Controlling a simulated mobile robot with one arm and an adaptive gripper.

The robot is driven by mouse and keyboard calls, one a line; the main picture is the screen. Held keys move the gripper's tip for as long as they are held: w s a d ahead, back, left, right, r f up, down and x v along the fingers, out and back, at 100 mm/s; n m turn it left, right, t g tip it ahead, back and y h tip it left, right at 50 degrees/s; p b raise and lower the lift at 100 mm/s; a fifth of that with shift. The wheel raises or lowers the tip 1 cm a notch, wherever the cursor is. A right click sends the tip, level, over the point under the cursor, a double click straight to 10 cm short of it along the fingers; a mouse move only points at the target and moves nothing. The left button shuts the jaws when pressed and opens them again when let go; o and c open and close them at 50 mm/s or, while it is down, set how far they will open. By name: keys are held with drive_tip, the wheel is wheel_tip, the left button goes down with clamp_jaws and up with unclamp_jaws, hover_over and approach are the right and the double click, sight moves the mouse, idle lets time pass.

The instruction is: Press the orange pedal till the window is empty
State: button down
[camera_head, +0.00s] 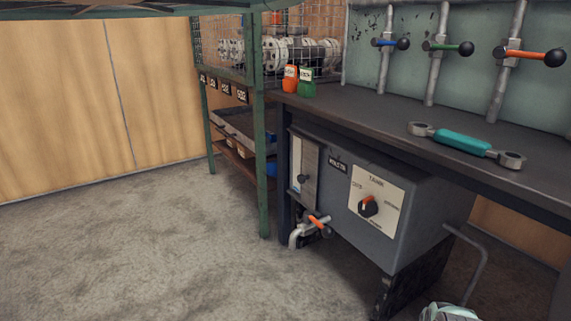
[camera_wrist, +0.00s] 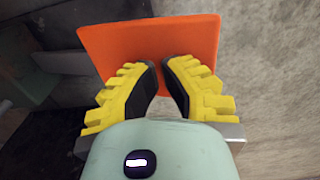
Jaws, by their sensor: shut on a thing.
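The orange pedal (camera_wrist: 150,40) is a flat orange plate at the top middle of the wrist view. My gripper (camera_wrist: 160,66) has yellow fingers with dark inner pads, and its tips lie close together over the plate's lower part. A narrow gap shows between the pads, and the exact contact is hidden. The pedal does not show in the head view. A tall narrow pale window (camera_head: 305,165) is on the left of the grey tank cabinet's front; its level is too small to read. A pale part of my arm shows at the head view's bottom edge.
The grey cabinet (camera_head: 340,190) has a tank dial (camera_head: 368,206) and an orange-handled tap (camera_head: 319,223) at its lower left. A green shelf (camera_head: 262,140) stands left. The concrete floor (camera_head: 130,250) at left is clear.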

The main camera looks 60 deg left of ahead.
drive_tip(key=shift+f+b, duration=0.75)
drive_tip(key=shift+f, duration=0.6)
wheel_tip(320, 180, up, 6)
drive_tip(key=p, duration=0.5)
drive_tip(key=shift+r+p, duration=0.25)
drive_tip(key=shift+p, duration=0.15)
drive_tip(key=shift+f, duration=0.15)
